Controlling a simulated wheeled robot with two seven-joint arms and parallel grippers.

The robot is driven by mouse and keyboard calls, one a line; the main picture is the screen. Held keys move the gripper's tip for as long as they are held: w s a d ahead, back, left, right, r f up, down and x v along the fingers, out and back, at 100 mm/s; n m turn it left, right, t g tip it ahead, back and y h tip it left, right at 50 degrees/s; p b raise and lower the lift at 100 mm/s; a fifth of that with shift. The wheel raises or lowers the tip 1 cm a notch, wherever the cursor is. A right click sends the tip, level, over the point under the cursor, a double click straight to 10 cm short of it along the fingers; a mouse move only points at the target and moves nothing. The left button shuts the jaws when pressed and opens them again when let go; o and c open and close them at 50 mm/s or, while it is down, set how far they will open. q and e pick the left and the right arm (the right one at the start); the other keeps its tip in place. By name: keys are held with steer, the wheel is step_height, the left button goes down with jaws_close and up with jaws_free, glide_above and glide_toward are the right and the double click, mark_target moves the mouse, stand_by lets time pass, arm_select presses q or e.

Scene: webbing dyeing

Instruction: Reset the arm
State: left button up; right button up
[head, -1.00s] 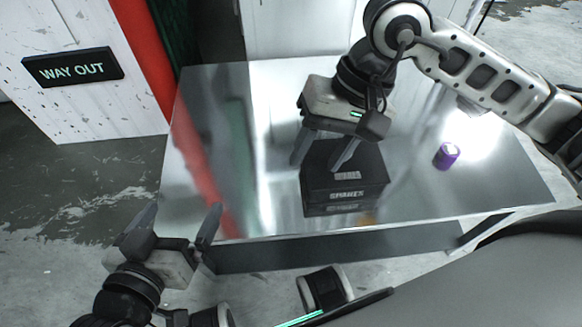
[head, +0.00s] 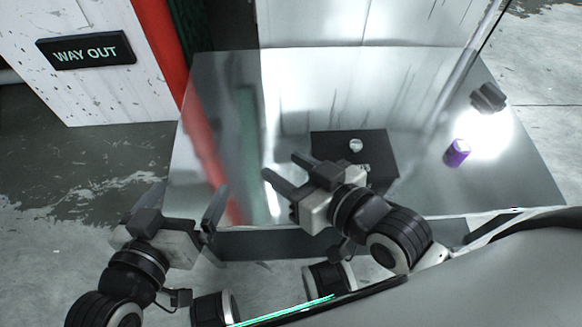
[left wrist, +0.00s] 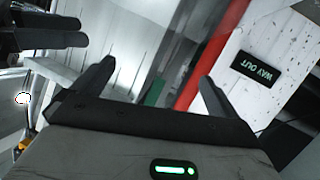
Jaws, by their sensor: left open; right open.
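My left gripper (head: 186,203) is open and empty, in front of the table's left end in the head view. Its two spread fingers also show in the left wrist view (left wrist: 158,80), with nothing between them. My right gripper (head: 283,167) is open and empty, its fingers pointing left and away above the table, just left of a black box (head: 322,145). Its wrist and arm hide the box's front. A small whitish round item (head: 355,145) shows on top of the box. Dark fingers, probably my right gripper's, show at the upper left of the left wrist view.
The shiny metal table (head: 530,185) has free room at its left and back. A purple can (head: 457,153) stands at the right, with a small dark object (head: 488,97) behind it. A "WAY OUT" sign (head: 86,50) and red post stand beyond the left.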

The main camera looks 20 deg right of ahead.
arm_select(q)
steer(key=shift+f, duration=0.15)
arm_select(e)
steer(key=shift+f, duration=0.1)
arm_select(q)
steer(key=s+a+r+g+y+p, duration=0.1)
steer(key=r+p, duration=0.5)
steer(key=p, duration=0.6)
steer(key=s+a+r+n+y+p, duration=0.1)
steer(key=a+r+p, duration=0.3)
steer(key=p, duration=0.8)
step_height(320, 180, up, 2)
steer(key=shift+a+r+g+y, duration=0.1)
steer(key=shift+a+g+y, duration=0.1)
steer(key=shift+g+y, duration=0.35)
arm_select(e)
steer(key=s+d+r+g+h, duration=0.1)
steer(key=d+r, duration=0.1)
steer(key=r, duration=0.4)
steer(key=s+d+r+m+g+h, duration=0.1)
steer(key=d+r+h, duration=0.1)
steer(key=r, duration=0.4)
steer(key=shift+d, duration=0.7)
arm_select(q)
steer(key=shift+y, duration=0.25)
